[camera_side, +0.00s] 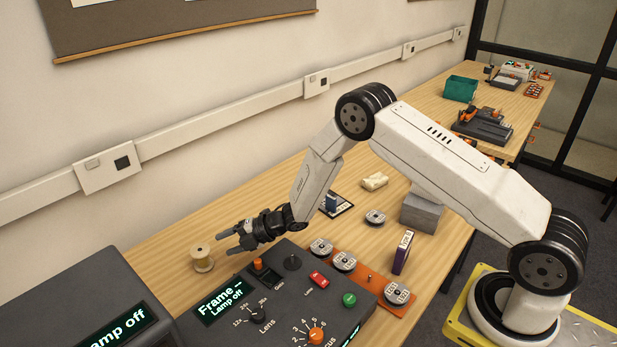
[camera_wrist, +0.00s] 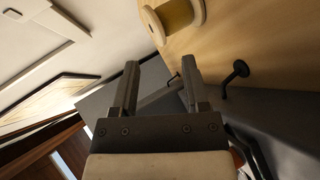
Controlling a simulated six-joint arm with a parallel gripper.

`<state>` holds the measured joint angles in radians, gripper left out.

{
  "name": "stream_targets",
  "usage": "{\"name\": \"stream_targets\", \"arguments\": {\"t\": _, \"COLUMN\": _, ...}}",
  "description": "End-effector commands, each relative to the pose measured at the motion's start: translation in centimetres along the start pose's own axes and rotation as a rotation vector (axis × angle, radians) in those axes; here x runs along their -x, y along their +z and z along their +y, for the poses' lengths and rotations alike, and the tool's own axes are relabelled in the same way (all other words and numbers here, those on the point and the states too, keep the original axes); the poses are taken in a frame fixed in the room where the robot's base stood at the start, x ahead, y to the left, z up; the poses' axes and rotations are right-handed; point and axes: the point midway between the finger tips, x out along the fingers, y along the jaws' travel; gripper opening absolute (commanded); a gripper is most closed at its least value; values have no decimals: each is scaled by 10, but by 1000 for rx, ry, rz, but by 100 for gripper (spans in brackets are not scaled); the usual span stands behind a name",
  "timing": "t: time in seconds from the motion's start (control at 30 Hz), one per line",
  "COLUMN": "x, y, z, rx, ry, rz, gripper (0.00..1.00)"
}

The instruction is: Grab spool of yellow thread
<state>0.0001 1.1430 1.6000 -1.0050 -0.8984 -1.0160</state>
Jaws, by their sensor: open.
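The spool of yellow thread (camera_side: 202,260) stands upright on the wooden table, left of my gripper in the side view. It has pale flanges and tan-yellow thread. It also shows at the top of the wrist view (camera_wrist: 178,15), partly cut off by the frame edge. My gripper (camera_side: 222,242) is open and empty, its fingers pointing toward the spool with a small gap between. In the wrist view the two fingers (camera_wrist: 158,75) are spread apart, and the spool lies beyond their tips.
A dark control console (camera_side: 275,300) with knobs and buttons stands just below my gripper. A dark box (camera_side: 65,300) with a lit display is at the lower left. An orange strip (camera_side: 372,285) holds round metal pieces. A small upright box (camera_side: 403,252) stands behind it. The wall runs along the table's far side.

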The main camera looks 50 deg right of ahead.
Motion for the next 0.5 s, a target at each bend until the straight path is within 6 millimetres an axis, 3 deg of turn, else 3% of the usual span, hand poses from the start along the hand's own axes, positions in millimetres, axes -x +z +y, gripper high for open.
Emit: {"name": "stream_targets", "arguments": {"t": 0.5, "x": -44, "y": 0, "z": 0, "rx": 0, "ry": 0, "rz": 0, "gripper": 58}}
